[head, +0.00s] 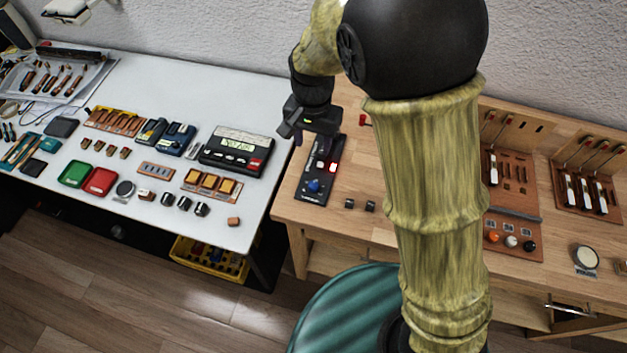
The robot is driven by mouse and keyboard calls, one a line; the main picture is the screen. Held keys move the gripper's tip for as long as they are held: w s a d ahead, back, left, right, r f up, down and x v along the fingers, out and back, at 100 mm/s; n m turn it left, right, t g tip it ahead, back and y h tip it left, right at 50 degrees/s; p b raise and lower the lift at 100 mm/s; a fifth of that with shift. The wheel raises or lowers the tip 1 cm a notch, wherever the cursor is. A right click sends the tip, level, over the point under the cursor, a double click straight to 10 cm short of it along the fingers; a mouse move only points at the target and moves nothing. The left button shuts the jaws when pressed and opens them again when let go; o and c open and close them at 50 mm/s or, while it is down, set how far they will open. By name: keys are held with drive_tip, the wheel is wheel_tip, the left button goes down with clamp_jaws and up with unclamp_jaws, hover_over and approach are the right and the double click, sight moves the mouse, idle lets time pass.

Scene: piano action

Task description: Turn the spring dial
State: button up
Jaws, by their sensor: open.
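A narrow black panel (325,160) lies near the left edge of the wooden bench. It bears a blue knob (314,186) at its near end, with a lit red element and a pale element farther up. The blue knob looks like the spring dial, but its label is too small to read. My gripper (297,136) is open and empty, at the panel's far left end. It appears to be above the bench and apart from the blue knob. The gripper hides part of the panel's far end.
A wooden board with orange, white and black knobs (511,241) is farther right, partly behind my arm. The white table (130,222) at left holds many parts. A gap separates table and bench.

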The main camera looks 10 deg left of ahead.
sight(313, 184)
drive_tip(key=shift+f, duration=0.1)
wheel_tip(313, 184, down, 17)
drive_tip(key=shift+d+f+p, duration=0.1)
drive_tip(key=shift+p, duration=0.8)
drive_tip(key=c, duration=1)
